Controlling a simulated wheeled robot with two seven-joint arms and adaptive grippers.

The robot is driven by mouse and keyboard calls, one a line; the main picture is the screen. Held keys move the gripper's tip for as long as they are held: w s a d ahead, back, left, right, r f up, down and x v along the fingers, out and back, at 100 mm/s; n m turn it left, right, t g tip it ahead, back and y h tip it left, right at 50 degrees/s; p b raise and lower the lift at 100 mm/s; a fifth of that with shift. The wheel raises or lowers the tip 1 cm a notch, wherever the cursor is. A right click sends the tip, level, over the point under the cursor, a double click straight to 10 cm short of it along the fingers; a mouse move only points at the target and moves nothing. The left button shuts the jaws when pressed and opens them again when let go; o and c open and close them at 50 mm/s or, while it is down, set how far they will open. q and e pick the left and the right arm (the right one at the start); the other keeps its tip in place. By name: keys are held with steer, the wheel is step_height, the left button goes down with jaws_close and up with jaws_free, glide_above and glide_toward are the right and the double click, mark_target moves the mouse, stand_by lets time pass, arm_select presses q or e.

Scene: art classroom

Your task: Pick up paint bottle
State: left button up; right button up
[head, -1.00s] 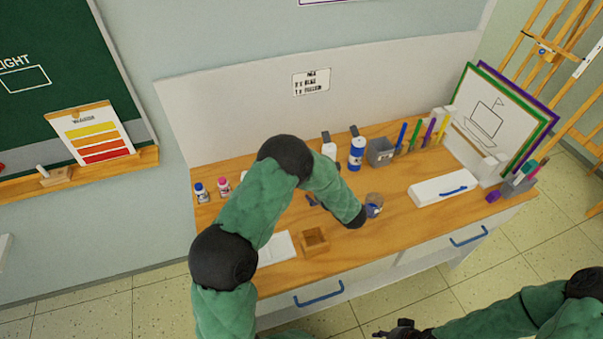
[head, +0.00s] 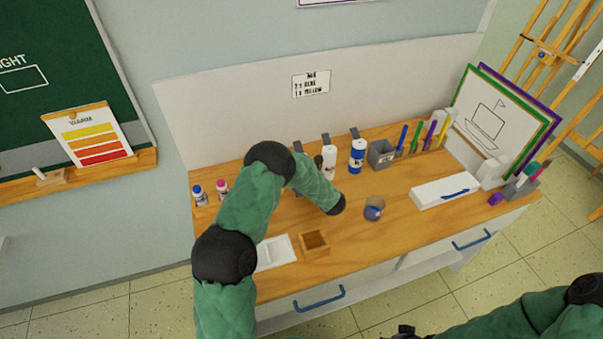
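Two larger paint bottles stand upright at the back of the wooden table: a white one (head: 329,161) and a blue-and-white one (head: 357,157). Two small bottles stand at the back left, one with a blue cap (head: 199,195) and one with a pink cap (head: 222,189). My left arm arches over the table's left half. Its gripper is mostly hidden behind the forearm; a small dark part (head: 298,191) shows behind it, left of the white bottle. My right gripper (head: 403,332) is partly visible at the bottom edge, away from the bottles; its fingers are unclear.
An open wooden box (head: 314,254) and a white tray (head: 265,252) sit at the front left. A clear cup with blue in it (head: 374,208) stands mid-table. A white case (head: 446,191) and a grey bin (head: 381,154) are to the right.

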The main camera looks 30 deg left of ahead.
arm_select(q)
steer(key=shift+c, duration=0.3)
steer(key=c, duration=1.4)
steer(key=shift+r, duration=0.1)
steer(key=shift+c, duration=0.7)
steer(key=shift+r, duration=0.6)
steer(key=s+d+r+p, duration=0.1)
steer(key=s+d+r, duration=0.2)
steer(key=r, duration=0.1)
steer(key=s+d+r+p, duration=0.1)
steer(key=s+d+r, duration=0.2)
steer(key=d+r, duration=0.1)
steer(key=s+d+r+p, duration=0.2)
steer(key=s+d+r, duration=0.1)
steer(key=shift+d+r, duration=0.4)
steer(key=shift+o, duration=1.1)
